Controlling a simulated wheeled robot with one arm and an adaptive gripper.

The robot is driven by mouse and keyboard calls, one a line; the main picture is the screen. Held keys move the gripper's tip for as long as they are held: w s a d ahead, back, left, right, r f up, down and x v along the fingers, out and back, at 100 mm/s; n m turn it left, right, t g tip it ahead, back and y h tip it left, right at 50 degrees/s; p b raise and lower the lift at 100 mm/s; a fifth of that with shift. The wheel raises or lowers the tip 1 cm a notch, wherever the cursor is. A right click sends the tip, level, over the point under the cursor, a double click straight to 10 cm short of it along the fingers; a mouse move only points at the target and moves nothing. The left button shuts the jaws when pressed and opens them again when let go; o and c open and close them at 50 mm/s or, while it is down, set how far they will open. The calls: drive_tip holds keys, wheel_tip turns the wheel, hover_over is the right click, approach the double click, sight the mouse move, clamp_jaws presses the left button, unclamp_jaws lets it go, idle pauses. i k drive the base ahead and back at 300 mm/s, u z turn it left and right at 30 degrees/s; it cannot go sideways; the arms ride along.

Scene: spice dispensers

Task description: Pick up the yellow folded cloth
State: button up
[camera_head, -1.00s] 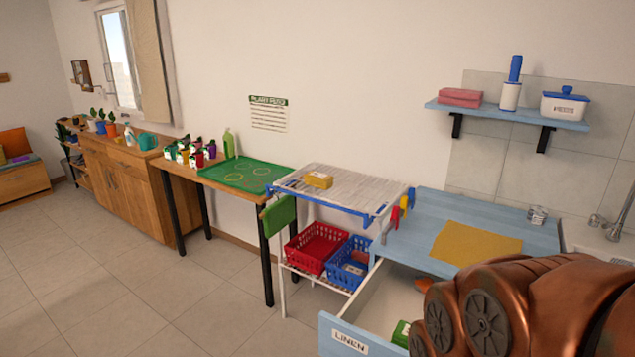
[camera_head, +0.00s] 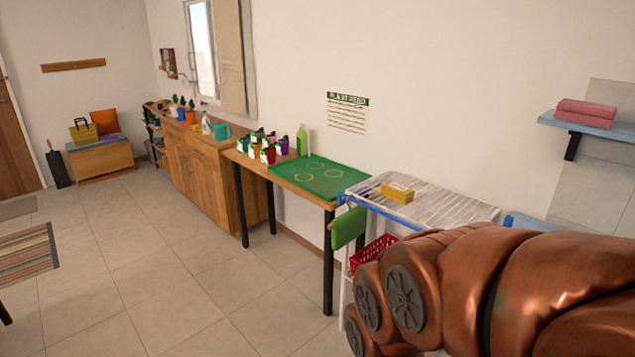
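A small yellow folded piece (camera_head: 397,192), which looks like the folded cloth, lies on top of the white slatted rack (camera_head: 445,212). It is near the rack's back left part, with a paler mark on its front. My copper-coloured arm fills the lower right of the view, in front of the rack's lower part. My gripper is not in view, so what it holds cannot be told.
A wooden table with a green mat (camera_head: 320,178) stands left of the rack, with a green cloth (camera_head: 348,228) hanging at its end. A red basket (camera_head: 372,252) is below the rack. A striped mat-like surface (camera_head: 28,255) is at left. Open tiled floor lies between.

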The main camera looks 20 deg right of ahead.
sight(395, 192)
drive_tip(key=u, duration=0.4)
drive_tip(key=i, duration=1.75)
drive_tip(key=z, duration=0.65)
drive_tip(key=i, duration=1.15)
drive_tip(key=z, duration=1.2)
drive_tip(key=i, duration=0.25)
drive_tip(key=z, duration=0.1)
